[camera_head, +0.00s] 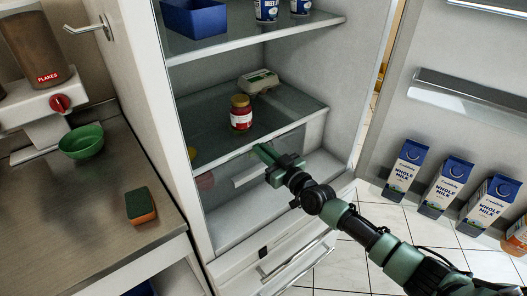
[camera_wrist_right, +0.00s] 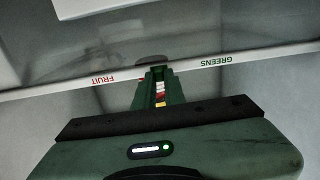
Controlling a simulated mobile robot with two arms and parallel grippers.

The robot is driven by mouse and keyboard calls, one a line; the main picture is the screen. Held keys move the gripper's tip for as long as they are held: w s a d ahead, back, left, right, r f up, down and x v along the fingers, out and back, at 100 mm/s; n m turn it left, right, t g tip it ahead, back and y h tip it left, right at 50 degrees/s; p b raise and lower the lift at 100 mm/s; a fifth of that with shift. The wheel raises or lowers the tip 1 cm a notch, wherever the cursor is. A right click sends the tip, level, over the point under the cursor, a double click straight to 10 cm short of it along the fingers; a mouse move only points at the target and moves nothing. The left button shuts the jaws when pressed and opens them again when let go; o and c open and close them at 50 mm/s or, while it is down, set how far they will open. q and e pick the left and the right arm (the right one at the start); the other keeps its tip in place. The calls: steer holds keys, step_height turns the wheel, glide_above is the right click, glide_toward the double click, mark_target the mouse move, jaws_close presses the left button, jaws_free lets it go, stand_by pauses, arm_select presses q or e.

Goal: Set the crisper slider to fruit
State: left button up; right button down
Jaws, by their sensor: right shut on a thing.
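The crisper slider (camera_wrist_right: 151,59) is a small dark knob on a pale strip (camera_wrist_right: 60,87) in the right wrist view. That view shows the strip upside down, with red FRUIT lettering at left and green GREENS lettering at right. The knob is roughly midway between the two words. My right gripper (camera_wrist_right: 157,74) is shut on the slider; its fingers hide part of the knob. In the head view my right gripper (camera_head: 266,154) is at the front edge of the lower glass shelf (camera_head: 215,137) in the open fridge. My left gripper is not in view.
A red-labelled jar (camera_head: 241,113) and an egg carton (camera_head: 259,81) stand on the shelf behind my right gripper. Milk cartons (camera_head: 407,170) stand in the open door at right. A counter with a green bowl (camera_head: 82,142) and sponge (camera_head: 140,205) is at left.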

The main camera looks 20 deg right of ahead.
stand_by(0.8)
steer(key=d+b, duration=0.1)
steer(key=w+d+b, duration=0.1)
steer(key=d+b, duration=0.1)
steer(key=shift+d, duration=0.1)
steer(key=shift+w, duration=0.1)
steer(key=c, duration=1.6)
jaws_free()
steer(key=shift+o, duration=0.6)
steer(key=shift+d, duration=0.15)
